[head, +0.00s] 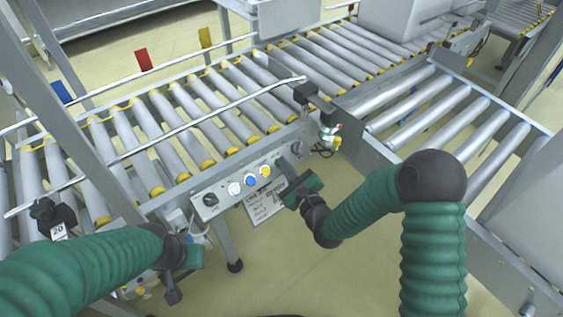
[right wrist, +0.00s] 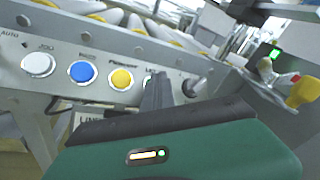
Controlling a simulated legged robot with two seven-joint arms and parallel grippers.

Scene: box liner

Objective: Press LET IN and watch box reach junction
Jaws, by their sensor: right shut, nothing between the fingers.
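The control panel (head: 222,196) is on the near side of the roller conveyor. It carries a white button (right wrist: 38,64), a blue button (right wrist: 82,72), a yellow button (right wrist: 122,79) and a black knob (head: 210,200). My right gripper (head: 288,170) is shut and empty at the panel's right end. In the right wrist view its fingers (right wrist: 157,92) cover the spot right of the yellow button and part of a label there; I cannot tell whether they touch. A grey box (head: 388,18) sits far back on the rollers. My left gripper (head: 173,292) hangs low at left, its fingers unclear.
A roller conveyor (head: 200,108) runs from the left to the back right. A second roller section (head: 425,100) meets it at the right. A metal post (head: 75,90) crosses the left side. A printed sign (head: 264,204) hangs below the panel. The floor in front is clear.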

